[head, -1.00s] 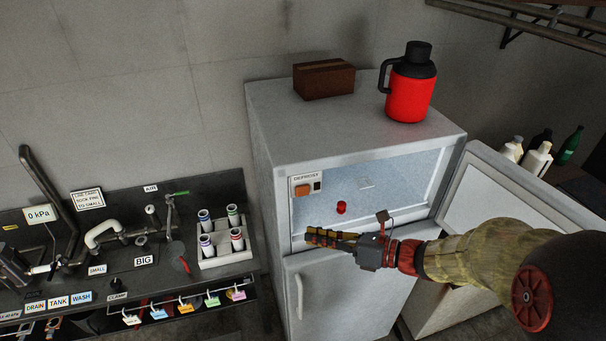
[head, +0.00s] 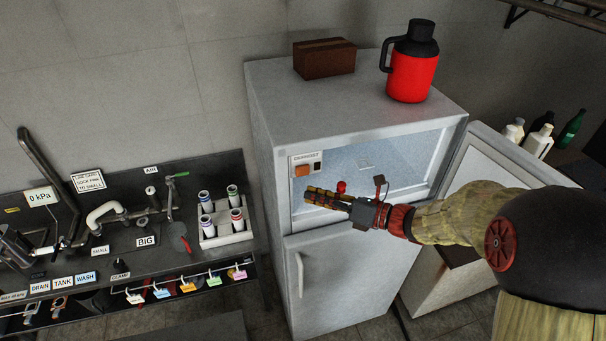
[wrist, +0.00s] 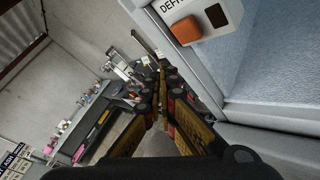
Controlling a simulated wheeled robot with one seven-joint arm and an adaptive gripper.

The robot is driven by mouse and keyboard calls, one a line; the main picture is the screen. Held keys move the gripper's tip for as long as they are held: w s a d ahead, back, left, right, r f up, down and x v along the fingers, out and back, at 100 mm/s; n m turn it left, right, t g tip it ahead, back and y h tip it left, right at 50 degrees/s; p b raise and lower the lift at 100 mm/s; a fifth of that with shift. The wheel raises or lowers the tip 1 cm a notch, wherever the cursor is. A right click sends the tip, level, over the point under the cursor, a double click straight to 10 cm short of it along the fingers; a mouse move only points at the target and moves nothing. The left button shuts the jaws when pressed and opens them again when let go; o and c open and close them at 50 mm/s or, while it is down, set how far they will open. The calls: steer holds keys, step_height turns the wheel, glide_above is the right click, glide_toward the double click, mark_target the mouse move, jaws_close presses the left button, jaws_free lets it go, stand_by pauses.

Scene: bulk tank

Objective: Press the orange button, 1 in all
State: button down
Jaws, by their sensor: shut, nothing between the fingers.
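The orange button (head: 302,170) sits on a white panel marked DEFROST (head: 306,163), at the upper left of the fridge's open freezer compartment. In the wrist view the orange button (wrist: 186,30) shows at the top right, beyond my fingers and to their right. My gripper (head: 307,196) is shut and empty, in front of the compartment and below the button in the head view. The fingertips show in the wrist view (wrist: 161,64), apart from the button. A dark square (head: 318,167) is beside the button on the panel.
The open freezer door (head: 490,160) is at the right. A red jug (head: 411,75) and a brown box (head: 325,58) stand on top. A bench with pipes and tubes (head: 120,235) is at the left.

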steer(key=shift+w+a, duration=0.2)
steer(key=shift+w, duration=0.5)
steer(key=shift+w+a, duration=0.25)
steer(key=shift+w, duration=0.45)
steer(key=shift+w+a, duration=0.2)
steer(key=shift+w, duration=0.5)
steer(key=shift+w, duration=0.1)
steer(key=shift+w+a, duration=0.1)
steer(key=shift+w, duration=0.2)
steer(key=shift+w+a, duration=0.1)
steer(key=shift+w, duration=0.35)
stand_by(0.7)
steer(key=shift+r, duration=0.1)
steer(key=shift+s+d+p, duration=0.2)
steer(key=shift+s+p, duration=0.1)
steer(key=shift+s, duration=0.6)
steer(key=shift+s, duration=0.1)
steer(key=s, duration=0.2)
steer(key=s+d+p, duration=0.1)
steer(key=s, duration=0.1)
steer(key=shift+s+d, duration=0.2)
steer(key=shift+s, duration=0.1)
